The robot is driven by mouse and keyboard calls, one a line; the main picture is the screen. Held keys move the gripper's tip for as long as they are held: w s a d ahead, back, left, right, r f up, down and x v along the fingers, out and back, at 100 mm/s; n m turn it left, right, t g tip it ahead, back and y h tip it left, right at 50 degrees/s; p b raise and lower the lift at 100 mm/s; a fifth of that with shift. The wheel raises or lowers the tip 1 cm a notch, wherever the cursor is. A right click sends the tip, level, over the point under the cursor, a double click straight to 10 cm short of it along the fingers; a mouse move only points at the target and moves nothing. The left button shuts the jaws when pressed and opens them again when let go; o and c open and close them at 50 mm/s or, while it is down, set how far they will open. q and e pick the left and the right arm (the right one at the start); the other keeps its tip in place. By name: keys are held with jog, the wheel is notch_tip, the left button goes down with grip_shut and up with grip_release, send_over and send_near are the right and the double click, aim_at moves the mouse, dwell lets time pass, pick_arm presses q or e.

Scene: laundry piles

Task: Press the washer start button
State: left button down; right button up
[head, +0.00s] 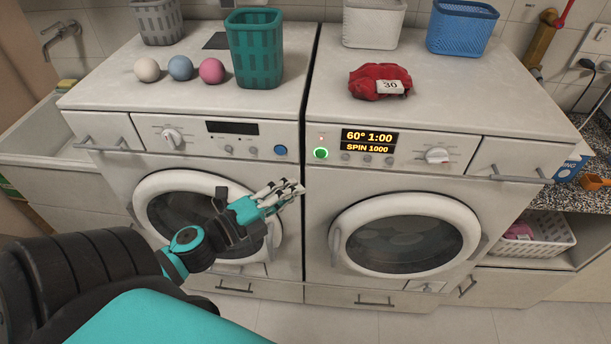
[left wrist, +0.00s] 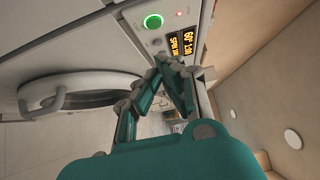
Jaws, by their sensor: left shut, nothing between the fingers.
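The washer (head: 400,193) is the right-hand white machine, with a lit display (head: 368,140) reading 60° 1:00 and SPIN 1000. Its round start button (head: 320,153) glows green at the left end of the panel; the left wrist view shows the button (left wrist: 152,21) and display (left wrist: 183,42) too. My left gripper (head: 292,189) is shut and empty, in front of the gap between the machines, below and left of the button in the head view. In the left wrist view its fingers (left wrist: 172,62) appear below the button, apart from it. My right gripper is out of view.
The left machine (head: 290,200) has a dark display and a blue button (head: 280,150). On top stand a teal basket (head: 254,50) and three balls (head: 180,69). A red cloth bundle (head: 368,80) tagged 30 and a blue basket (head: 461,27) sit on the washer.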

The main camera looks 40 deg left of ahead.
pick_arm(q)
jog(key=v, duration=0.3)
jog(key=shift+d, duration=0.1)
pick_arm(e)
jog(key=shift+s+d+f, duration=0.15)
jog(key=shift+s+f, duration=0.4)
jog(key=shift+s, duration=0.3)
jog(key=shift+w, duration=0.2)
